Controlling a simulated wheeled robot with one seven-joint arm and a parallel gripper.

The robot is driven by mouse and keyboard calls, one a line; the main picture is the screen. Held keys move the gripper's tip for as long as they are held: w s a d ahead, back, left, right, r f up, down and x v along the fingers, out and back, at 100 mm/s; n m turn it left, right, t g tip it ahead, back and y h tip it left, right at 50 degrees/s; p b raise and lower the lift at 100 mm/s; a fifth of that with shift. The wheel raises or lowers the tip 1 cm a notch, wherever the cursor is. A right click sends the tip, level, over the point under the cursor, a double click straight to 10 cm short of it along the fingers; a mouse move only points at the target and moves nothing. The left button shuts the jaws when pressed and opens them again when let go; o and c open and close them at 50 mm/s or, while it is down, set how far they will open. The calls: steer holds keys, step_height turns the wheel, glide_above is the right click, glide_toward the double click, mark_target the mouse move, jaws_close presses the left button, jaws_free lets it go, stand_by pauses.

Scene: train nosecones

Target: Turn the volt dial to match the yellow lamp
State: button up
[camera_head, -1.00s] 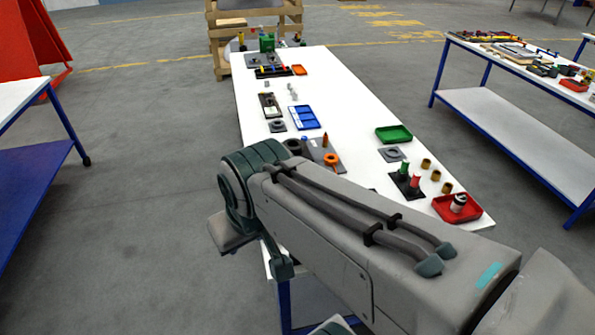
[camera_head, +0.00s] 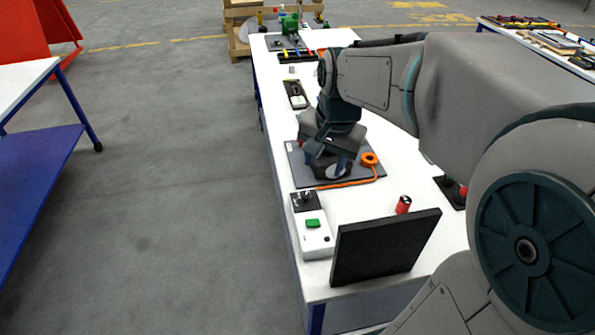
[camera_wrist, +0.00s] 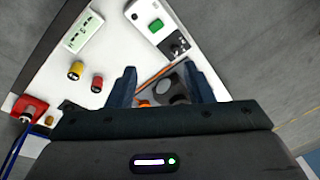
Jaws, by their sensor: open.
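My gripper (camera_head: 327,170) points down over a grey board (camera_head: 362,174) in the head view. In the wrist view my gripper (camera_wrist: 161,82) has its two fingers wide apart, with nothing held between them. A dark round part (camera_wrist: 173,85) on a grey base shows beyond the fingers; I cannot tell whether it is the volt dial. A small black panel (camera_head: 304,201) with knob-like parts adjoins a white box with a green button (camera_head: 313,223). No lit yellow lamp is clear; a yellow-topped cylinder (camera_wrist: 76,70) stands beside a red one (camera_wrist: 97,84).
An upright black panel (camera_head: 385,247) stands at the near end of the white table (camera_head: 350,205). An orange ring (camera_head: 369,159) and an orange cable (camera_head: 345,184) lie on or by the board. A green-and-white panel (camera_wrist: 83,31) shows in the wrist view.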

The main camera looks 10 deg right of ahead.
steer(key=w+f+m+g+b, duration=0.1)
steer(key=w+f+m, duration=0.4)
steer(key=w, duration=0.4)
steer(key=m+g+b, duration=0.1)
steer(key=m+b, duration=0.1)
steer(key=m, duration=0.1)
glide_above(306, 194)
step_height(306, 194, down, 7)
step_height(306, 194, down, 14)
steer(key=p, duration=0.3)
steer(key=shift+s+r, duration=0.1)
steer(key=shift+r, duration=0.1)
steer(key=shift+c, duration=0.4)
steer(key=c, duration=0.9)
